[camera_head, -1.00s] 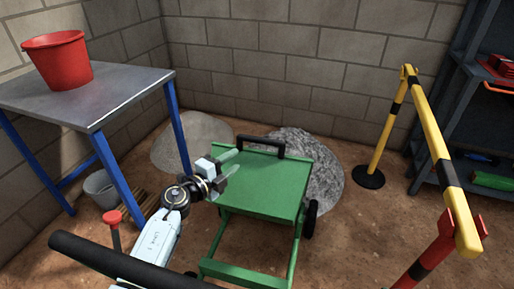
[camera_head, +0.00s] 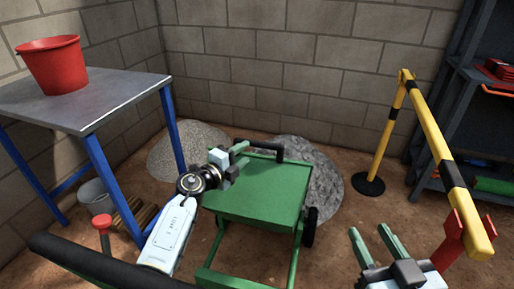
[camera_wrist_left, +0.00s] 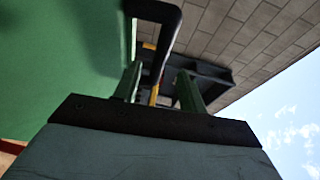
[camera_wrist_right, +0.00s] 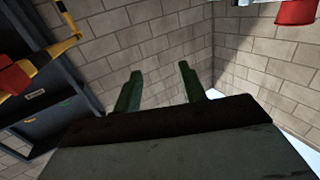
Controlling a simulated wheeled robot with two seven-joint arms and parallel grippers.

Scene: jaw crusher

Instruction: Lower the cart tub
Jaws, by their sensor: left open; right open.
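The green cart tub (camera_head: 262,190) sits on its green frame in the middle of the head view, with a flat green face towards me. A black handle (camera_head: 270,146) stands at its far edge. My left gripper (camera_head: 238,154) is open at the tub's far left corner, just left of the handle. In the left wrist view, the green face fills the left, and the black handle (camera_wrist_left: 170,14) shows beyond the open fingers. I cannot tell if they touch it.
A metal table (camera_head: 90,95) with a red bucket (camera_head: 54,65) stands left. Gravel piles (camera_head: 325,185) lie behind the cart. A yellow-black barrier (camera_head: 430,140) and dark shelving (camera_head: 455,115) stand right. A black bar (camera_head: 75,258) crosses the lower left foreground.

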